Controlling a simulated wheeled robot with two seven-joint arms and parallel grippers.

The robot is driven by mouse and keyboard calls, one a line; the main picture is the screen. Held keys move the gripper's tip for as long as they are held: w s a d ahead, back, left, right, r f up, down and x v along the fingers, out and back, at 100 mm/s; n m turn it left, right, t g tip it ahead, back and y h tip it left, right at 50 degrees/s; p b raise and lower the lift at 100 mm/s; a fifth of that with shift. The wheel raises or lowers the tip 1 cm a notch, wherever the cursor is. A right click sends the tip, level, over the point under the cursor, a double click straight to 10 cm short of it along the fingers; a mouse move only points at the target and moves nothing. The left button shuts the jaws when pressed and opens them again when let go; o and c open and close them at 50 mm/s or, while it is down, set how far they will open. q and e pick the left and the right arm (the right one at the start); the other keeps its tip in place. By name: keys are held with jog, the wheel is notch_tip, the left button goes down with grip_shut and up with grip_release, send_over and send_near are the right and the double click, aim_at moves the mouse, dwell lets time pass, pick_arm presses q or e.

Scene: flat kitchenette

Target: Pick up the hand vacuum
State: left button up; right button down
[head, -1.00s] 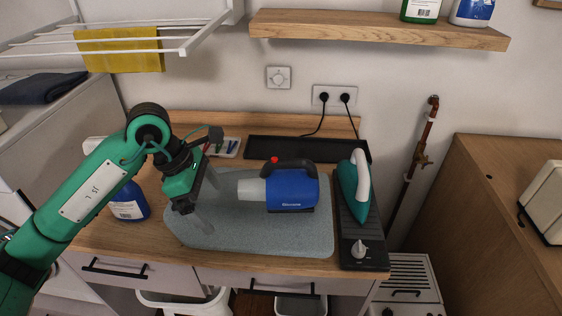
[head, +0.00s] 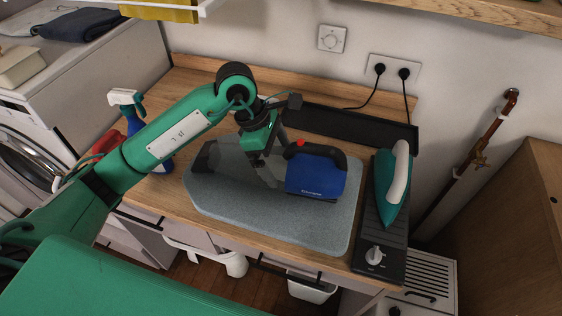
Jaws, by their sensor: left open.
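The hand vacuum (head: 314,176) has a blue body, a black handle on top and a red button. It lies on the grey mat on the wooden counter. My left gripper (head: 275,168) is open at the left end of the vacuum, and its fingers point down toward the mat. The gripper covers most of the vacuum's pale nozzle, so I cannot tell whether the fingers are around it or touching it. My right gripper is out of view.
A teal iron (head: 391,187) stands on a black board (head: 369,232) at the right. A black tray (head: 340,125) lies behind the vacuum. A blue spray bottle (head: 133,117) stands left, partly behind my arm. The front of the grey mat (head: 290,225) is clear.

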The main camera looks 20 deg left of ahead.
pick_arm(q)
jog(key=shift+x, duration=1.25)
jog(key=c, duration=1.3)
jog(key=shift+a+r, duration=0.1)
jog(key=shift+c, duration=1.1)
jog(key=shift+r, duration=0.1)
